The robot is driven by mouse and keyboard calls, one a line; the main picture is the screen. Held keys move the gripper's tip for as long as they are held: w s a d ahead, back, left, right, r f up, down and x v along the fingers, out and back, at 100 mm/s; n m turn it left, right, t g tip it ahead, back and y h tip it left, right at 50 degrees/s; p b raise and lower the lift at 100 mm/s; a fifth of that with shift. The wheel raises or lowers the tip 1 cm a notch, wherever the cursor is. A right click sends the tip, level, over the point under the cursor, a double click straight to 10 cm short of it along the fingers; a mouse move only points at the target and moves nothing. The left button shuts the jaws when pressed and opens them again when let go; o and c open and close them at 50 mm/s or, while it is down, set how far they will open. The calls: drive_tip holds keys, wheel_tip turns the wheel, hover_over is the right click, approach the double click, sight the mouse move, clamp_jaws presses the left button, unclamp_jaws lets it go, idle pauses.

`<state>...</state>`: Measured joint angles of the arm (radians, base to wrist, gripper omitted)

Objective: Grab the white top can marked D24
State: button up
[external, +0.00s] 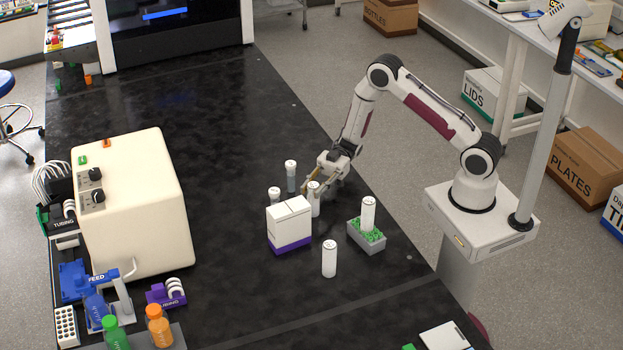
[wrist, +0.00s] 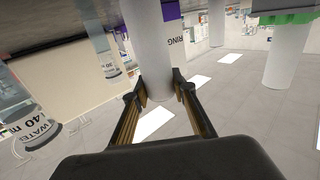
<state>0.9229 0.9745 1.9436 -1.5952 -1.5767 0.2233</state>
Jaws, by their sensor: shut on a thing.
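My gripper (external: 321,183) is at the table's middle, shut on a white-top can (external: 314,203). In the wrist view my fingertips (wrist: 160,88) sit on either side of this pale can (wrist: 150,48). I cannot read D24 on any can. Other white-top cans stand close by: one with a grey body (external: 291,178) behind, one to the left (external: 274,197), partly hidden by a box, one in front (external: 329,260), and one on a green-topped grey block (external: 368,213). I cannot tell whether the held can touches the table.
A white box with a purple base (external: 289,226) stands just in front of the held can. A large cream machine (external: 135,205) stands at the left, with bottles (external: 158,327) near the front. The dark table (external: 210,110) is clear toward the back.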

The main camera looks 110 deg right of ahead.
drive_tip(key=shift+r, duration=0.1)
drive_tip(key=shift+r, duration=4.9)
